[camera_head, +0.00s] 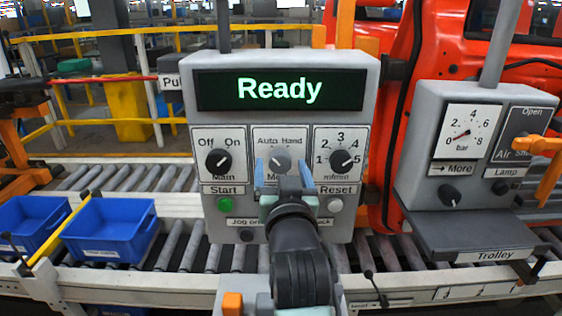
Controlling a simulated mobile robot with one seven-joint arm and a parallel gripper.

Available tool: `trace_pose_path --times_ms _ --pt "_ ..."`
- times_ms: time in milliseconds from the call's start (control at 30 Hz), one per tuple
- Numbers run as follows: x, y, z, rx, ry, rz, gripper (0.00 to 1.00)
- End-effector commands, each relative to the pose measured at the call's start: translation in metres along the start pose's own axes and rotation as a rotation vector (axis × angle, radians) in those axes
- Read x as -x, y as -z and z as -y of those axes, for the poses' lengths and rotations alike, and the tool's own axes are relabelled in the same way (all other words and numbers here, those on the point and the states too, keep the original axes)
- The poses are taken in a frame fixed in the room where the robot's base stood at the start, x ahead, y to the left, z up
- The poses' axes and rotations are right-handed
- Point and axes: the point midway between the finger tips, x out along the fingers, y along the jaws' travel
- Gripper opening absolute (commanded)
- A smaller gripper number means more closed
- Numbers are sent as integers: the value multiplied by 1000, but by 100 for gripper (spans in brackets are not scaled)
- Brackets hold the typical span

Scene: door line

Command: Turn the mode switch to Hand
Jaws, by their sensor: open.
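The mode switch (280,160) is a small round knob in the middle of the control box (365,95), under the words Auto and Hand. Its own label below is partly hidden by my gripper. Which word its pointer faces is too small to tell. My gripper (283,170) is open, with one blue finger at the lower left of the knob and the other at its lower right. I cannot tell whether the fingers touch it.
The Main switch (218,160) is close on the left and the m/min dial (343,161) close on the right. The green Start button (225,204) and the Reset button (335,204) are below. An air panel (420,185) stands to the right, blue bins (110,230) to the left.

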Motion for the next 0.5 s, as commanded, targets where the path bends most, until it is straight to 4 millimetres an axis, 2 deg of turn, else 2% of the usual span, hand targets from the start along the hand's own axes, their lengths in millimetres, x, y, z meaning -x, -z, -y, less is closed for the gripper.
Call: trace_pose_path --times_ms 133,400,500 --pt "-6 0 0 1 1 0 81" --pt "-7 0 0 0 1 0 81" --pt "-7 0 0 0 1 0 65"
